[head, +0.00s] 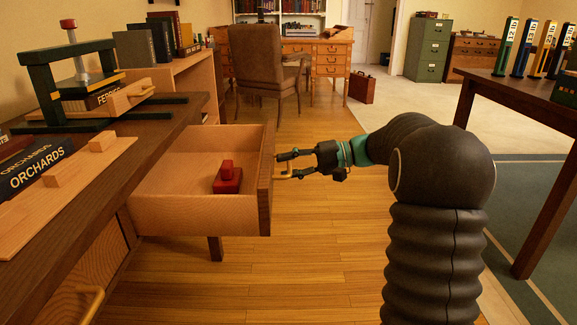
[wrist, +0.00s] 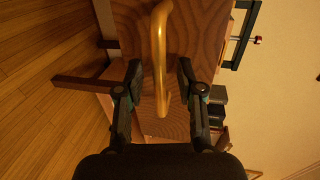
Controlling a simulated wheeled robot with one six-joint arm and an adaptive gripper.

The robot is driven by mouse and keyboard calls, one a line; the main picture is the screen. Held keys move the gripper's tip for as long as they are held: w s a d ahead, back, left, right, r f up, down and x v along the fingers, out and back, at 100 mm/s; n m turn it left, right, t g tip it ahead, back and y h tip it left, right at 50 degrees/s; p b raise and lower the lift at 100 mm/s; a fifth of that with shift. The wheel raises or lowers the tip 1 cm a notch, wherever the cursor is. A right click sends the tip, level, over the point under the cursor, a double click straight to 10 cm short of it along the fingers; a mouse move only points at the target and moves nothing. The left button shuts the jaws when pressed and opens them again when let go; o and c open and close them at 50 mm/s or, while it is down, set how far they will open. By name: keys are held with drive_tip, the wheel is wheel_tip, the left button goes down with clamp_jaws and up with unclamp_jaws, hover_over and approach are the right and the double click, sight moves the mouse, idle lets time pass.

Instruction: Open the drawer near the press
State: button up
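The drawer (head: 165,211) below the desk top, near the dark green press (head: 42,88), is pulled well out. A small red object (head: 228,179) lies inside it. Its brass handle (wrist: 159,60) shows in the wrist view, standing out from the wooden drawer front (wrist: 190,45). My gripper (head: 284,166) is at the drawer front in the head view. In the wrist view my gripper (wrist: 158,72) has its two fingers apart, one on each side of the handle, with a visible gap on both sides. The handle is partly hidden by my fingers in the head view.
A second drawer or door with a brass handle (head: 92,303) sits lower on the desk (head: 168,138). Books and boards lie on the desk top. A dark table (head: 508,92) with upright labelled items stands right. Wooden floor (head: 320,255) is clear around the open drawer.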

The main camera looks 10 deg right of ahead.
drive_tip(key=v, duration=1.2)
drive_tip(key=shift+w, duration=0.1)
wheel_tip(320, 180, down, 9)
drive_tip(key=d+m+h, duration=0.1)
drive_tip(key=m+h, duration=0.2)
drive_tip(key=m, duration=0.1)
drive_tip(key=s+a+f+g+h+p, duration=0.1)
drive_tip(key=s+f+h, duration=0.35)
drive_tip(key=s, duration=0.35)
drive_tip(key=s+a+r+n+t+h+p, duration=0.1)
drive_tip(key=s+a+r+n+h+p, duration=0.2)
drive_tip(key=s, duration=0.8)
drive_tip(key=s+a+r+n+t+h+p, duration=0.2)
drive_tip(key=s+a+r+h+p, duration=0.3)
drive_tip(key=s, duration=0.7)
wheel_tip(320, 180, up, 4)
drive_tip(key=shift+a+n+t, duration=0.3)
drive_tip(key=shift+a+n, duration=0.3)
drive_tip(key=shift+a, duration=0.5)
